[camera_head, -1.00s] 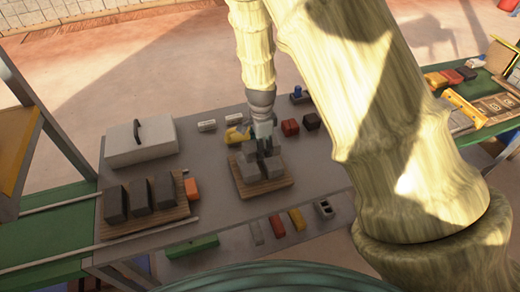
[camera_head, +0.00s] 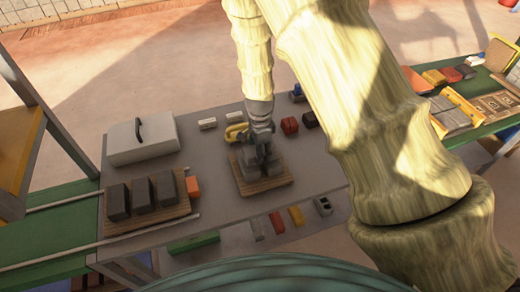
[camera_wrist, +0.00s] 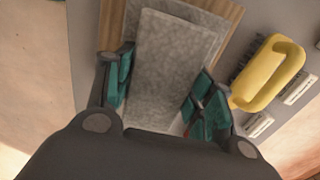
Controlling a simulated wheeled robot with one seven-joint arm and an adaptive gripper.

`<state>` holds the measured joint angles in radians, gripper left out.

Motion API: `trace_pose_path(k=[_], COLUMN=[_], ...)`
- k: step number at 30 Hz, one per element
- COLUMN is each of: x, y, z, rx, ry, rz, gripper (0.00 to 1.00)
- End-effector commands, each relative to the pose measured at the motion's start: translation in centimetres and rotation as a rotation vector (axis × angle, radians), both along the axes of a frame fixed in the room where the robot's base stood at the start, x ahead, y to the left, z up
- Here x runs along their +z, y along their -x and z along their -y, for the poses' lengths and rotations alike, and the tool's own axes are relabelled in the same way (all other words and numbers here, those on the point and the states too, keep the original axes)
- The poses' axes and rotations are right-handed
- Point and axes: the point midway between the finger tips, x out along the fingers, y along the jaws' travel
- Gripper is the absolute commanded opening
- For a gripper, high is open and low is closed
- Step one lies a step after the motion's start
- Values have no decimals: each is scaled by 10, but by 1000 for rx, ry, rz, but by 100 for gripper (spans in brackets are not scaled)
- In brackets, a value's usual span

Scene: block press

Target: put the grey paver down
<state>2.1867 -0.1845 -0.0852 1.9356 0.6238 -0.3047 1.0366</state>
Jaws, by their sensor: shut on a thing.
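My gripper (camera_head: 262,143) is over the wooden board (camera_head: 280,182) in the middle of the table in the head view. In the wrist view its teal fingers (camera_wrist: 160,100) are shut on both sides of a grey paver (camera_wrist: 172,62). Other grey pavers (camera_head: 247,173) sit on the board under and beside it. In the wrist view another grey face shows just behind the held paver. I cannot tell whether the held paver touches what is below it, as my gripper hides much of it.
Three dark blocks (camera_head: 141,196) stand on another board at left. A white case (camera_head: 141,141) is behind them. A yellow-handled tool (camera_head: 236,132) lies close behind the middle board; its handle shows in the wrist view (camera_wrist: 270,72). Red (camera_head: 289,125) and black blocks are to the right.

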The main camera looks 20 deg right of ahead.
Motion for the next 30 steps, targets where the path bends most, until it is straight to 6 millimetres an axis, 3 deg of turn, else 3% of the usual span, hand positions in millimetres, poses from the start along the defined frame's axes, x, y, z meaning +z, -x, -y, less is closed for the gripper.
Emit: trace_pose_path(k=[9,10,13,23,30], x=[-6,-6,-6,-5,10], y=[-1,0,0,0,-1], z=[0,0,0,0,0], rx=[0,0,0,0,0], ry=[0,0,0,0,0], rz=[1,1,0,0,2], gripper=[0,57,75,75,75])
